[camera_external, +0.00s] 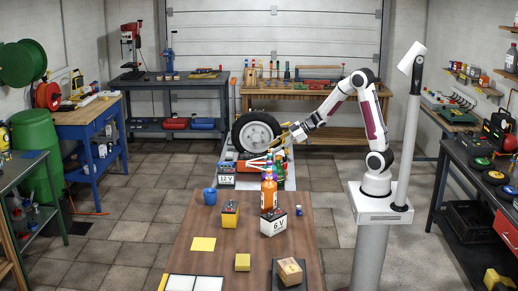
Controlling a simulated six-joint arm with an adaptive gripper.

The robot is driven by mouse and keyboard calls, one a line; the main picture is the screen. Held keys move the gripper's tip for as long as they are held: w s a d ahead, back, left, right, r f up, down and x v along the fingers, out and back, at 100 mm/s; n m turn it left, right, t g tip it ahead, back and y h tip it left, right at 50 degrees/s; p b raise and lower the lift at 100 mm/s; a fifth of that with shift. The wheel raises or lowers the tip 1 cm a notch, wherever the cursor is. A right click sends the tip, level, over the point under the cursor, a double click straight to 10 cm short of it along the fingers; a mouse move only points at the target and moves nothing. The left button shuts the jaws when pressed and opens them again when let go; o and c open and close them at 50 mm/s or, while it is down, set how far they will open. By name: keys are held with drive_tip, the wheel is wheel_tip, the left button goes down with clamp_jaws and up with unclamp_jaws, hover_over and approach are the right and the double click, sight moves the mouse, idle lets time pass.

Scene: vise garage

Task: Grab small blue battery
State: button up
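A small blue cylinder with a light end (298,210), which looks like the small blue battery, stands upright on the brown wooden table (215,265), just right of the white 6 V battery (276,227). My gripper (276,145) is high above the far end of the table, in front of the wheel, pointing down and left. It is well apart from the blue cylinder, which lies nearer the camera and lower. The fingers are too small to tell open from shut, and I see nothing clearly held.
Orange bottles (268,190) stand behind the 6 V battery. A blue cup (209,196), a yellow-based battery (230,214), a yellow block (242,262) and a box on a dark tray (290,270) share the table. A 12 V battery (227,181) and a wheel (256,133) are behind.

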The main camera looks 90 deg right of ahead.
wheel_tip(320, 180, down, 7)
drive_tip(key=s+a+n+y, duration=0.1)
drive_tip(key=s+a+y, duration=0.1)
drive_tip(key=a+y, duration=0.15)
drive_tip(key=n+g+y, duration=0.3)
drive_tip(key=n+y, duration=0.2)
drive_tip(key=y, duration=0.3)
approach(299, 211)
drive_tip(key=w+d, duration=0.6)
drive_tip(key=shift+w+d+r, duration=0.2)
drive_tip(key=shift+d+r, duration=0.2)
drive_tip(key=s+a+y, duration=0.1)
drive_tip(key=a, duration=0.1)
drive_tip(key=s+a+f+n, duration=0.1)
drive_tip(key=s+a, duration=0.1)
drive_tip(key=s+a+y, duration=0.1)
drive_tip(key=a, duration=0.1)
drive_tip(key=shift+s+f+y, duration=0.2)
drive_tip(key=shift+f+y, duration=0.1)
drive_tip(key=shift+y, duration=0.05)
drive_tip(key=shift+s+a+n+y, duration=0.3)
drive_tip(key=shift+s+a, duration=0.2)
drive_tip(key=shift+s, duration=0.05)
drive_tip(key=shift+x, duration=1.35)
drive_tip(key=shift+w, duration=0.1)
